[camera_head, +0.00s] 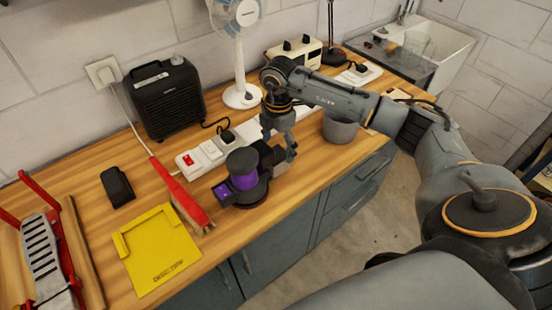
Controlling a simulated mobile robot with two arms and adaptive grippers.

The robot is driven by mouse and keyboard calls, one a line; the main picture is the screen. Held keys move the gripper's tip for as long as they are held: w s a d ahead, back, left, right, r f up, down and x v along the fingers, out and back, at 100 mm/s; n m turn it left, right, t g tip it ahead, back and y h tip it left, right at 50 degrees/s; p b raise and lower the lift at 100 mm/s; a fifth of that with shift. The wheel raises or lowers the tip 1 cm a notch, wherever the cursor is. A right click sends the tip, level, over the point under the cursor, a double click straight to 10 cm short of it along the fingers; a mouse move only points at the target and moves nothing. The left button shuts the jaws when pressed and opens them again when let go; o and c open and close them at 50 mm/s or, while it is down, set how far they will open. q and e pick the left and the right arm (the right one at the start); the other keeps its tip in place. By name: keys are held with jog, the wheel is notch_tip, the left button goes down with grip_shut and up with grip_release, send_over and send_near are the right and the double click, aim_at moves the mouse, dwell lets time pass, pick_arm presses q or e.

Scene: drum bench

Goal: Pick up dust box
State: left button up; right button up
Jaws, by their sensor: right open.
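A dark grey and purple device (243,172), which looks like the dust box, stands on the wooden bench near its front edge. Its top is a dark rounded part, with a purple band below and a round black base. My right gripper (279,143) points down just behind and to the right of it, fingers apart, with a dark part of the device near the fingertips. I cannot tell whether the fingers touch it. My left gripper is not in view.
A yellow tray (160,250), a red-handled brush (186,200) and a black case (117,186) lie to the left. White power strips (203,157), a black speaker-like box (165,97) and a fan (240,60) stand behind. A grey pot (340,130) is to the right.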

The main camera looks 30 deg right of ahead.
jog(key=shift+f, duration=0.3)
jog(key=f+p, duration=0.1)
jog(key=f, duration=0.1)
jog(key=f+p, duration=0.1)
jog(key=shift+w+a+f+p, duration=0.15)
jog(key=shift+a+f+p, duration=0.1)
jog(key=shift+f+p, duration=0.05)
jog(key=shift+f, duration=0.6)
jog(key=c, duration=1.1)
